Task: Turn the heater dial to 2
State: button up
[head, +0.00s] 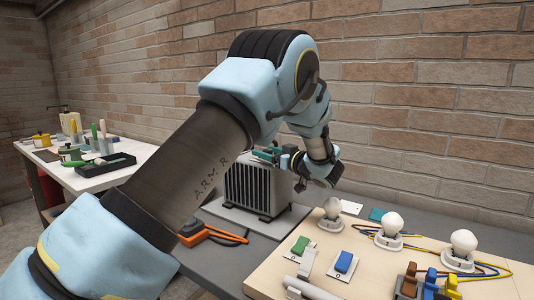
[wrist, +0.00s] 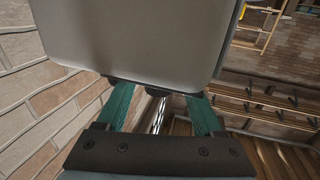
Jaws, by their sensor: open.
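The heater (head: 262,188) is a grey box with dark vertical slats, standing on a pale base on the grey bench in the head view. My gripper (head: 264,154) is at the heater's top edge, partly hidden behind my arm. In the wrist view the heater's plain grey surface (wrist: 140,40) fills the top. My gripper (wrist: 157,96) is open there, its teal fingers apart. A small dark round part (wrist: 158,91), possibly the dial, shows between the fingers at the heater's dark edge. I cannot tell whether the fingers touch it. No dial numbers or pointer are visible.
An orange tool (head: 205,235) lies on the bench in front of the heater. A pale board (head: 300,262) with bulbs, coloured switches and wires is at the right. A brick wall (head: 420,110) stands close behind. A white table (head: 92,178) with tools is at the left.

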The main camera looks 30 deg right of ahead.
jog(key=b+v, duration=0.3)
jog(key=v, duration=0.7)
jog(key=shift+s, duration=0.4)
jog(key=shift+d, duration=0.1)
